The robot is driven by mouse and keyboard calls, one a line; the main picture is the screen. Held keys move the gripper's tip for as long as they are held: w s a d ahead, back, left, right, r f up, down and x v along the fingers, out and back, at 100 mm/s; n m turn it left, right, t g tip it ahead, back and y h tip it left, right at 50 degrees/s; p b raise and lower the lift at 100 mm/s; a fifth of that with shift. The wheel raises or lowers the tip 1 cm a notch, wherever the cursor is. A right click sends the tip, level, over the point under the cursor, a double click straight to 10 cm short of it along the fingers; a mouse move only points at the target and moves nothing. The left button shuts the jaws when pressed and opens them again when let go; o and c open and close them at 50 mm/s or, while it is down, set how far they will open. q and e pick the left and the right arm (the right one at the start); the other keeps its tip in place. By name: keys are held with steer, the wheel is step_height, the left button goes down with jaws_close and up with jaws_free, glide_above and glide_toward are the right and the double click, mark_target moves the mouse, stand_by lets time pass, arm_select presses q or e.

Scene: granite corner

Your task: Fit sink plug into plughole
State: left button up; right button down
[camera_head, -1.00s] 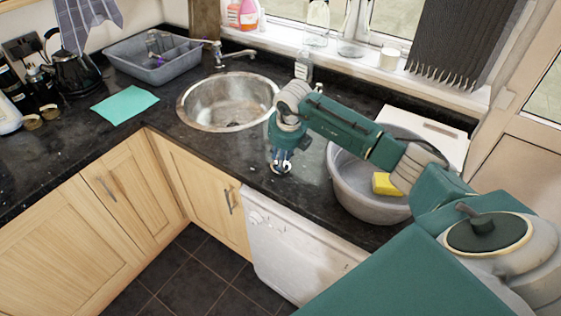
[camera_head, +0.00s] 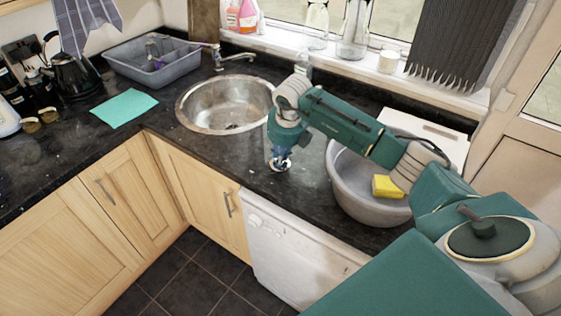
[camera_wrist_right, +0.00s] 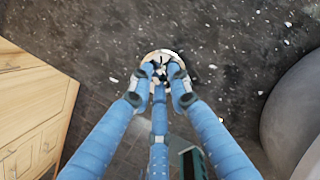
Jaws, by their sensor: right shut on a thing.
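The round steel sink (camera_head: 226,103) is set into the dark granite worktop. Its plughole (camera_head: 231,126) shows small at the bottom of the bowl. The sink plug (camera_head: 279,166) is a small, pale metallic disc, right of and in front of the sink. My right gripper (camera_head: 280,160) points down and is shut on it. In the right wrist view the blue fingers meet over the plug (camera_wrist_right: 160,54), hiding its middle. I cannot tell whether the plug still touches the worktop. My left gripper is not in view.
A grey washing-up bowl (camera_head: 345,190) with a yellow sponge (camera_head: 389,187) stands just right of my gripper. A tap (camera_head: 232,56) is behind the sink. A grey dish rack (camera_head: 150,75) and teal cloth (camera_head: 123,107) lie left. Worktop between plug and sink is clear.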

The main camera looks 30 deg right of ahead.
arm_select(q)
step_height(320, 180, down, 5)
steer(key=b, duration=0.4)
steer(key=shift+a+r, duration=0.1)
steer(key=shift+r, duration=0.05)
arm_select(e)
step_height(320, 180, up, 18)
